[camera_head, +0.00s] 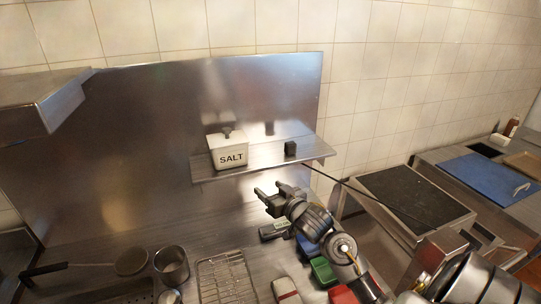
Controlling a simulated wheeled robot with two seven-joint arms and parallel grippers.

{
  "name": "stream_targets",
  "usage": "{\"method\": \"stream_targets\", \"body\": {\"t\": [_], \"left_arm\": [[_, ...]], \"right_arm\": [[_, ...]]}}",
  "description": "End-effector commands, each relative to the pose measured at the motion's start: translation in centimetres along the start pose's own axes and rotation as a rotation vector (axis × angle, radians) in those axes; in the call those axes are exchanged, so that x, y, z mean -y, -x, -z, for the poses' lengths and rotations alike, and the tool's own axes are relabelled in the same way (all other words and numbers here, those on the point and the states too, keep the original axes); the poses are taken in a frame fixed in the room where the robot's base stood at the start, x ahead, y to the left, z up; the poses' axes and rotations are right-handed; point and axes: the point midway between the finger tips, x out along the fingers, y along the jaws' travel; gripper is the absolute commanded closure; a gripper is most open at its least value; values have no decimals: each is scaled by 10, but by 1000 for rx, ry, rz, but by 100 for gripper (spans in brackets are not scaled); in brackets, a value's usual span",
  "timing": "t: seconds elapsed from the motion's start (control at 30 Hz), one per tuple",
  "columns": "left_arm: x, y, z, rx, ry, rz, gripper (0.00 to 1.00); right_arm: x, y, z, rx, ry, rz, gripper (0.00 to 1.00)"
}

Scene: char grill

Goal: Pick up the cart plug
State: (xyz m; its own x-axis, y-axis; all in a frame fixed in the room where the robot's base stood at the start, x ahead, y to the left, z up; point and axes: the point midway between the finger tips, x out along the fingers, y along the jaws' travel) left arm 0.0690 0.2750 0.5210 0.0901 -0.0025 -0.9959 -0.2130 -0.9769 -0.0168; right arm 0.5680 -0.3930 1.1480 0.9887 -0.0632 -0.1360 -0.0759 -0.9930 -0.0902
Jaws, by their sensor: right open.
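A small black block (290,148), which looks like the cart plug, sits on the steel wall shelf (262,157), right of the salt box (228,147). A thin dark cable (365,192) runs from near the block down to the right, across the cart (412,203) with the dark top. My right gripper (267,190) is open and empty. In the picture it is below and slightly left of the block, apart from it, with its fingers pointing up and left. My left gripper is not in view.
Below my right arm, coloured-handled items (322,270) stand on the steel counter. A wire rack (226,278), a metal cup (172,265) and a long-handled pan (131,261) are to the left. A blue board (490,178) lies far right. The shelf's right end looks clear.

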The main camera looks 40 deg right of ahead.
Motion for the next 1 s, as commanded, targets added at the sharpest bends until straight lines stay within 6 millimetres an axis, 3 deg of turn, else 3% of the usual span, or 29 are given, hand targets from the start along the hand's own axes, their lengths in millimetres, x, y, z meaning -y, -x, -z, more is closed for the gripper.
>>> {"method": "stream_targets", "body": {"t": [0.03, 0.1, 0.2, 0.3, 0.47, 0.8, 1.0], "left_arm": [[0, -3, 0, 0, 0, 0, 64], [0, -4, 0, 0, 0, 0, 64], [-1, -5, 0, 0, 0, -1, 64], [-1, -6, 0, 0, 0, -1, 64], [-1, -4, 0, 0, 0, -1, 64], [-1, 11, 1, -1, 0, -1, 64], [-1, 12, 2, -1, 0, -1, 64]], "right_arm": [[-33, 2, 19, -37, 22, -60, 40], [-69, 8, 42, -80, 44, -130, 40], [-103, 17, 66, -122, 63, -198, 40], [-120, 22, 78, -142, 72, -232, 40], [-124, 22, 82, -148, 74, -240, 40], [-133, -23, 90, -146, 72, -238, 40], [-135, -31, 89, -146, 74, -237, 40]]}}
